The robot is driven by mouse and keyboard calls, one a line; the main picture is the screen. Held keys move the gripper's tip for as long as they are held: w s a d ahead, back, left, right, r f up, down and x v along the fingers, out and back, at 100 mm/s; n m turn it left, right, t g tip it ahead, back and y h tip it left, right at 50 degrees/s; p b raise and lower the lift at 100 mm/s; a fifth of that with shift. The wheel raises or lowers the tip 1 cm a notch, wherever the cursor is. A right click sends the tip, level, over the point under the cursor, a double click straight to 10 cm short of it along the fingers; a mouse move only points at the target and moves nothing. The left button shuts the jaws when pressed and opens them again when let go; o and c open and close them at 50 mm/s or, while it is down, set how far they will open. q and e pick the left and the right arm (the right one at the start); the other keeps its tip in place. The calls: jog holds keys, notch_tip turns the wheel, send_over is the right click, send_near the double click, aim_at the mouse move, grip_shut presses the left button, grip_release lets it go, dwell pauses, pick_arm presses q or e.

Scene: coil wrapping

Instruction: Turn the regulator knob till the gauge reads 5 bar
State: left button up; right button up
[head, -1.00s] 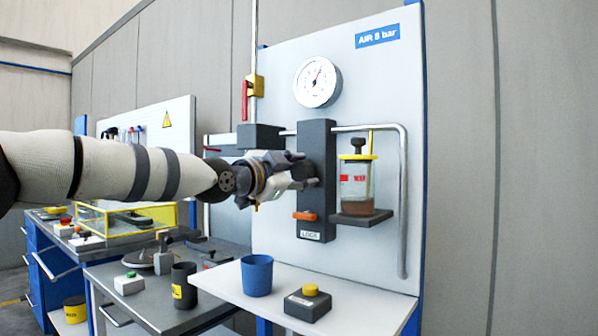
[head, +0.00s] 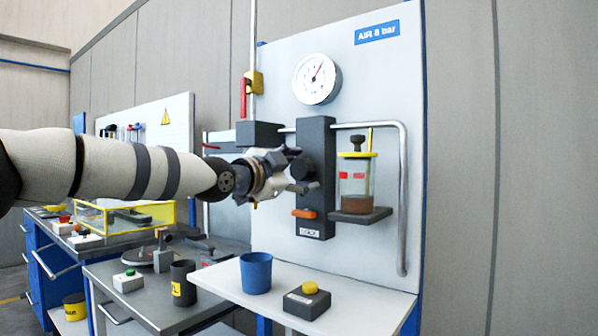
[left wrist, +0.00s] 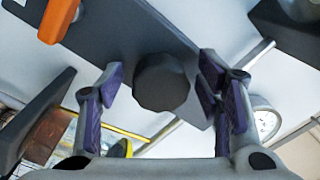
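The black regulator knob (head: 302,169) sits on the dark regulator block (head: 316,222) on the upright panel. The round white gauge (head: 317,79) is above it; its red needle points up and slightly right, and its numbers are too small to read. My left gripper (head: 301,170) is at the knob with one finger above and one below. In the left wrist view the knob (left wrist: 161,83) lies between the open, purple-padded fingers (left wrist: 160,88), with a gap on each side. Part of the gauge (left wrist: 265,120) shows at right there. My right gripper is out of view.
An orange lever (head: 304,213) is below the knob. A jar (head: 356,185) on a bracket and a bent pipe (head: 402,200) are to the right. A blue cup (head: 256,273) and a yellow-button box (head: 307,299) stand on the white shelf below.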

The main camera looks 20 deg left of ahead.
pick_arm(q)
jog(key=shift+s+r, duration=0.1)
jog(key=shift+s, duration=0.1)
jog(key=v, duration=0.7)
jog(key=shift+s, duration=0.15)
